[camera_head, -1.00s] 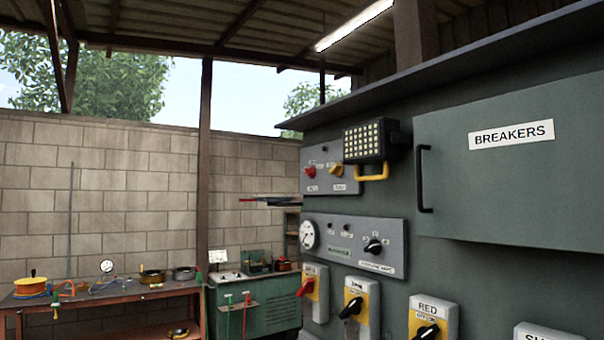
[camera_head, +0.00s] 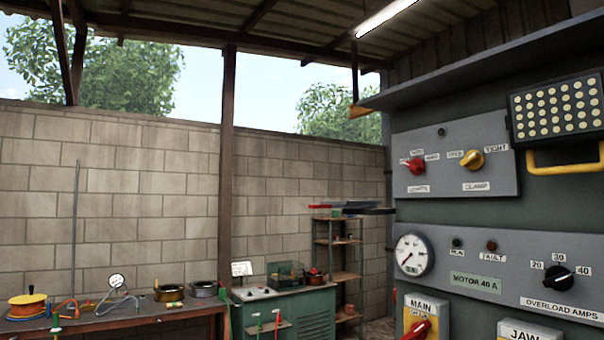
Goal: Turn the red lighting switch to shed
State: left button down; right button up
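The red lighting switch (camera_head: 414,164) is a red rotary knob on the left of a grey upper panel (camera_head: 440,186), above a label reading LIGHTS. Small position labels sit around it; one reads SHED, as far as I can make out, and the exact pointing of the knob is hard to tell. A yellow knob (camera_head: 472,160) marked CLAMP is to its right on the same panel. Neither of my grippers is in the picture.
Below are a gauge (camera_head: 412,254), an OVERLOAD AMPS knob (camera_head: 558,278) and a red MAIN switch (camera_head: 416,330). A lamp (camera_head: 557,112) with a yellow handle juts out at right. A workbench (camera_head: 150,313), green cabinet (camera_head: 290,312) and shelf rack (camera_head: 338,262) stand left.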

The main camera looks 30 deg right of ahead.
aim_at(417, 165)
jog(key=i+j+z, duration=0.1)
jog(key=i, duration=0.45)
jog(key=i+j+z, duration=0.15)
jog(key=i, duration=0.4)
jog(key=i+j+z, duration=0.1)
jog(key=i+j, duration=0.15)
jog(key=i, duration=0.3)
jog(key=i+j+z, duration=0.1)
jog(key=i+z, duration=0.15)
jog(key=z, duration=0.15)
jog(key=i+j+z, duration=0.2)
jog(key=z, duration=0.2)
jog(key=i+j+z, duration=0.2)
jog(key=z, duration=0.2)
jog(key=i+j+z, duration=0.15)
jog(key=j+z, duration=0.25)
jog(key=i+j+z, duration=0.1)
jog(key=j+z, duration=0.3)
